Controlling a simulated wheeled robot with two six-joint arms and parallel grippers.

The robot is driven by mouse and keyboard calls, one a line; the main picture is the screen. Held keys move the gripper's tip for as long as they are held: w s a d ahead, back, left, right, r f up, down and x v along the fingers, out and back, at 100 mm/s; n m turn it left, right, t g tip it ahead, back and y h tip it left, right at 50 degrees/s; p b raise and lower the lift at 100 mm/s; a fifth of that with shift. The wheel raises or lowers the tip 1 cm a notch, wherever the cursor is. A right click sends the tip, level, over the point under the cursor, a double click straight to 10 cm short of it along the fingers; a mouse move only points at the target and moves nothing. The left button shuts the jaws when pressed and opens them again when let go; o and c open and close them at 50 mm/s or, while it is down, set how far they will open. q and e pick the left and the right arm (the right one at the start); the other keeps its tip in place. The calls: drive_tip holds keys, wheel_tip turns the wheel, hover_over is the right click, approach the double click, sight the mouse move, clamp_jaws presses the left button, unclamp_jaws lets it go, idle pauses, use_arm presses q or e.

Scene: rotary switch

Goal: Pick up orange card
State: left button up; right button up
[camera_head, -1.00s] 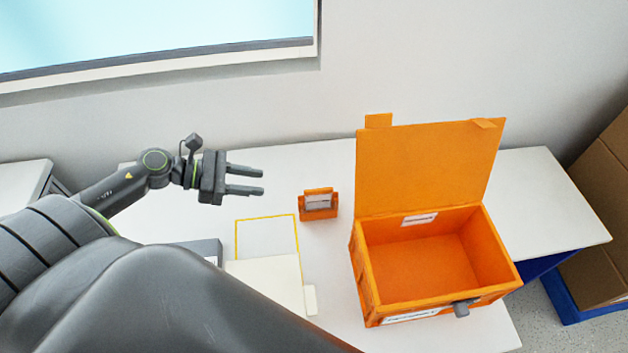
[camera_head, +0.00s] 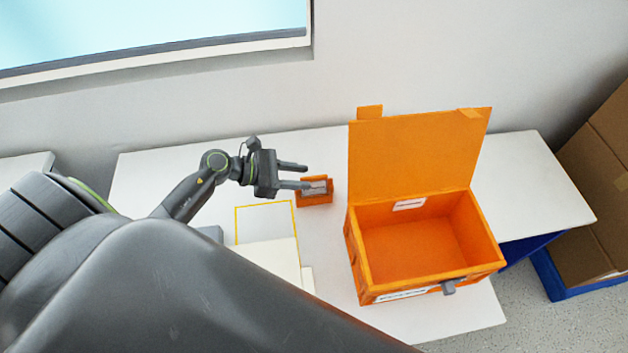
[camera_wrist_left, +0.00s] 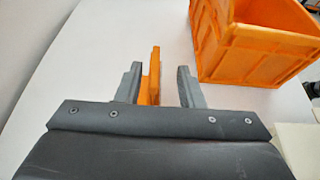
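The orange card (camera_head: 314,198) stands in a small orange holder-like shape on the white table, with a grey-white label on its front; I cannot tell card and holder apart. My left gripper (camera_head: 308,176) is open just left of it, fingers pointing right. In the left wrist view the orange card (camera_wrist_left: 151,76) shows edge-on, upright between the two open fingers of the gripper (camera_wrist_left: 158,85), closer to the left finger. Whether a finger touches it I cannot tell. My right gripper is not in view.
An orange box (camera_head: 362,285) with its lid (camera_head: 420,155) raised stands to the right; it looks empty. A yellow-edged panel (camera_head: 265,222) and a white block (camera_head: 270,263) lie nearer to me. A wall is behind the white table (camera_head: 150,170).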

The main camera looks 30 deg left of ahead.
sight(315, 177)
use_arm(q)
drive_tip(key=shift+w+d+f+p, duration=0.1)
drive_tip(key=shift+w+d+p, duration=0.2)
drive_tip(key=shift+w, duration=0.05)
drive_tip(key=p+x, duration=0.1)
drive_tip(key=x, duration=0.3)
drive_tip(key=shift+w+a+f+p, duration=0.1)
drive_tip(key=shift+a+p, duration=0.05)
drive_tip(key=shift+p, duration=0.2)
drive_tip(key=shift+w+f, duration=0.15)
drive_tip(key=shift+f, duration=0.05)
clamp_jaws()
